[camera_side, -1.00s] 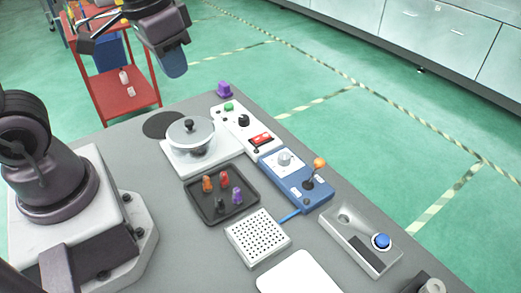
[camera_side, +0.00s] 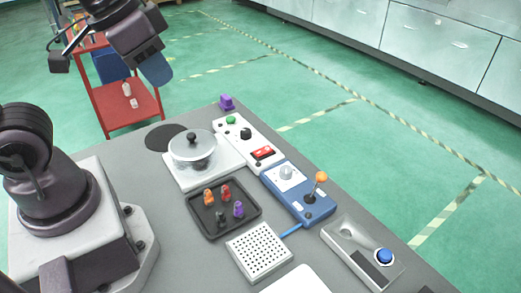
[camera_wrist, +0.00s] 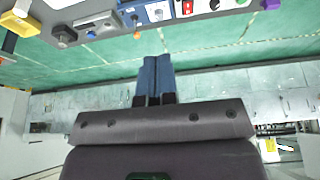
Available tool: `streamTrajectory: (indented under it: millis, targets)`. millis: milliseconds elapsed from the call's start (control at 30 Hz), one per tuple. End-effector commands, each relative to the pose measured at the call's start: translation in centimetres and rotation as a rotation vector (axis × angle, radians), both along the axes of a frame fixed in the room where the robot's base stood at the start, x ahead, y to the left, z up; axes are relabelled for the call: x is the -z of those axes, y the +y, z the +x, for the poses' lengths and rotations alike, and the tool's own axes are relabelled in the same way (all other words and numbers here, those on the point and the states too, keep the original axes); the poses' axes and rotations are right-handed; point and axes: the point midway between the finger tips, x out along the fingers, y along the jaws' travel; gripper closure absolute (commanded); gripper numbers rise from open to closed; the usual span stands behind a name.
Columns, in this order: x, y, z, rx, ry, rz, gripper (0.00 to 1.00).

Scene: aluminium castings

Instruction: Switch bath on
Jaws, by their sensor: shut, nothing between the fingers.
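A lidded metal pot (camera_side: 192,147), which looks like the bath, stands on a white base. Behind it to the right is a white control panel (camera_side: 250,143) with a green button (camera_side: 231,119), a black knob (camera_side: 246,133) and a red rocker switch (camera_side: 263,153). The red switch also shows at the top of the wrist view (camera_wrist: 187,7); its position is too small to read. My gripper (camera_side: 160,75) is raised well away from the panel, at upper left in the side view. Its blue fingers (camera_wrist: 157,75) are together and empty in the wrist view.
A blue box (camera_side: 297,192) with a dial and orange-topped lever (camera_side: 321,177) adjoins the panel. A black tray (camera_side: 204,222) holds several coloured pieces. A perforated white block (camera_side: 259,251), a blue-button box (camera_side: 362,252) and a purple object (camera_side: 227,102) are also on the table. A red trolley (camera_side: 128,110) stands beyond.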

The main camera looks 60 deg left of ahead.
Motion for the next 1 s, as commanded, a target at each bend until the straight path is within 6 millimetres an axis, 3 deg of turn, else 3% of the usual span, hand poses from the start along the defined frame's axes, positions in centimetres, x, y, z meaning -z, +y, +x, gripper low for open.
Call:
streamTrajectory:
  millis: [167,467,767,900,1000]
  targets:
    - [2.0,-0.3,2.9,-0.006,0.139,-0.011,1.0]
    - [6.2,-0.2,8.8,-0.268,0.308,-0.018,1.0]
    - [12.2,0.8,15.0,-0.723,0.362,0.046,1.0]
    - [15.0,1.6,18.1,-1.01,0.305,0.079,1.0]
    - [15.8,2.3,19.9,-1.207,0.233,0.069,1.0]
